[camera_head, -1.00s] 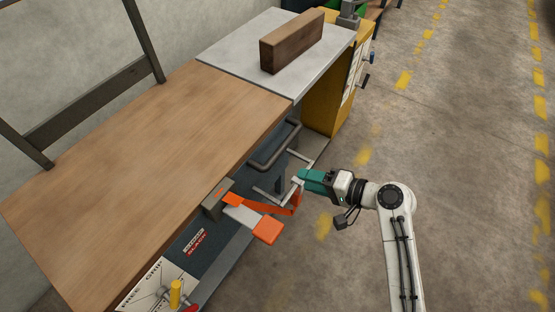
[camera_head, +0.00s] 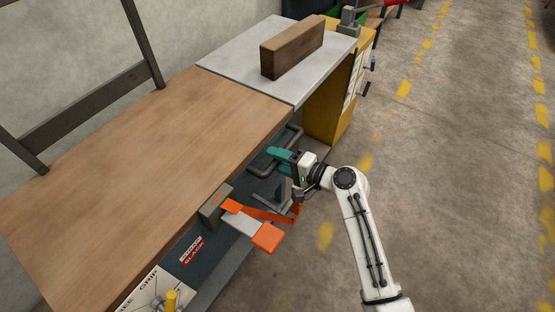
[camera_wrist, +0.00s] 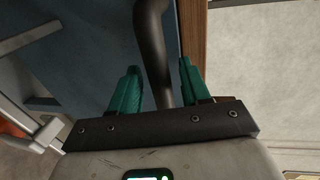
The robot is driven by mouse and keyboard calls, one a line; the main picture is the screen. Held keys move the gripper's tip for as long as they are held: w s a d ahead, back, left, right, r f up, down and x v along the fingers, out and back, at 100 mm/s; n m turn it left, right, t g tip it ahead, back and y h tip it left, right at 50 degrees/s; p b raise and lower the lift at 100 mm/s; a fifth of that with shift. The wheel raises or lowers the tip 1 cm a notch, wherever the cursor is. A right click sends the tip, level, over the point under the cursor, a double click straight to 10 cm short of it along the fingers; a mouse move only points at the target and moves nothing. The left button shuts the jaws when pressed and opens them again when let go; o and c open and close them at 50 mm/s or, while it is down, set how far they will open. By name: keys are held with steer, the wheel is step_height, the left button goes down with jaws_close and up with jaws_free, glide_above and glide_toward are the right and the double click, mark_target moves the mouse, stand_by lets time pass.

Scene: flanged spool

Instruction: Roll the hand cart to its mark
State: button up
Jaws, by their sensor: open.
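A dark bar handle (camera_head: 266,163) sticks out from the blue-grey body under the wooden top (camera_head: 140,150); I take this to be the hand cart, but cannot be sure. My gripper (camera_head: 279,161) is at the handle's bar, its green fingers open. In the wrist view the handle (camera_wrist: 153,35) runs down between the two open fingers of my gripper (camera_wrist: 160,66), with gaps visible on both sides. The handle's lower end is hidden behind the gripper body. I cannot pick out a floor mark for certain.
An orange strap and pad (camera_head: 267,237) hang below my gripper. A light grey tabletop (camera_head: 235,65) with a brown block (camera_head: 292,47) adjoins the wooden top, above a yellow cabinet (camera_head: 328,115). Concrete floor (camera_head: 450,180) with yellow dashes is open to the right.

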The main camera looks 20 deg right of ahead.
steer(key=shift+w+a, duration=0.1)
steer(key=shift+w, duration=0.05)
jaws_close()
stand_by(0.4)
